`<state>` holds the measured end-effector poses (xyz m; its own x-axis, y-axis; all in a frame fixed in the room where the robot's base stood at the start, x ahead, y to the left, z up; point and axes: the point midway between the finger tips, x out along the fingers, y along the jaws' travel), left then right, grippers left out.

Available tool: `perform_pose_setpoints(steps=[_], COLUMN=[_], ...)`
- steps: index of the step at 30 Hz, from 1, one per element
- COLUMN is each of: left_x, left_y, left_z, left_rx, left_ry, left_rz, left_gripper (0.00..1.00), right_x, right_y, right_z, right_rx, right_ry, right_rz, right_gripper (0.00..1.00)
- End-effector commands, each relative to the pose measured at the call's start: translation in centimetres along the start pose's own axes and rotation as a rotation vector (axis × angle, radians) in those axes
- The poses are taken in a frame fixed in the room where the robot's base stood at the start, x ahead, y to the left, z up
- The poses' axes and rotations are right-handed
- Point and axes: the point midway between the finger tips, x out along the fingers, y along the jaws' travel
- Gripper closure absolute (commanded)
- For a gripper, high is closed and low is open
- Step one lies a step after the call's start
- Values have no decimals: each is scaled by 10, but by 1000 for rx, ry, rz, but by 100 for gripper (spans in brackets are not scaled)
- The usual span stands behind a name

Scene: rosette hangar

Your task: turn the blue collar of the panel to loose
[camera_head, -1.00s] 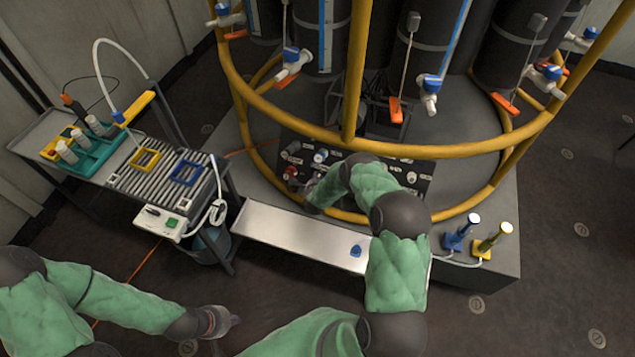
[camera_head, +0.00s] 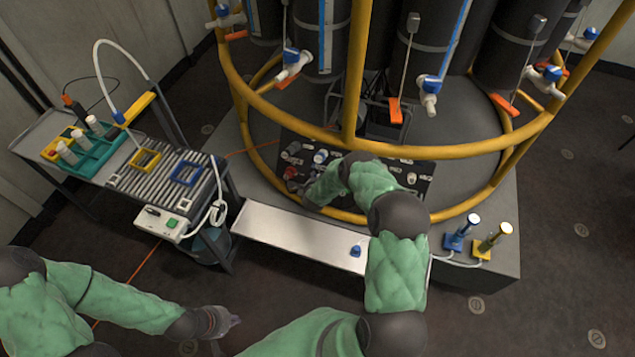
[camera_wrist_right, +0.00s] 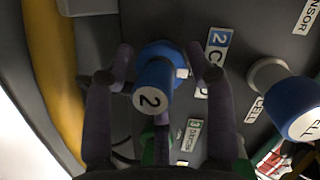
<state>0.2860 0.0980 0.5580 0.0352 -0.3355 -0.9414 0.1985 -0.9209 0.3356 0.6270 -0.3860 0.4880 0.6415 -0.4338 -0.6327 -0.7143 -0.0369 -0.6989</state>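The dark panel (camera_head: 425,186) lies inside the yellow ring frame, partly covered by my right arm. The fingers look spread, with narrow gaps to the collar; I see no clear contact. In the head view my right gripper is mostly hidden by its own arm. My left gripper (camera_head: 228,320) hangs low over the floor, empty; its finger opening is too small to judge.
A larger blue fitting with a white cap (camera_wrist_right: 301,121) stands close right of my right fingers. A green part (camera_wrist_right: 155,148) is partly hidden below. The yellow ring rail (camera_wrist_right: 52,75) runs close on the left. A pale metal shelf (camera_head: 290,232) lies before the panel.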

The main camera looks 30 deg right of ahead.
Motion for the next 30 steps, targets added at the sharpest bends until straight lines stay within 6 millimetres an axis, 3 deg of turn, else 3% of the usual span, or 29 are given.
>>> perform_pose_setpoints(steps=[1,14,30], left_x=[0,0,0], left_y=[0,0,0], left_z=[0,0,0], left_rx=[0,0,0], left_ry=[0,0,0], left_rz=[0,0,0], left_gripper=[100,100,100], right_x=[0,-6,-85], right_y=[-7,-3,-4], right_z=[3,1,3], right_rx=[-5,-2,-3], right_ry=[-4,0,-4], right_rz=[-12,-4,-6], right_gripper=[30,28,28])
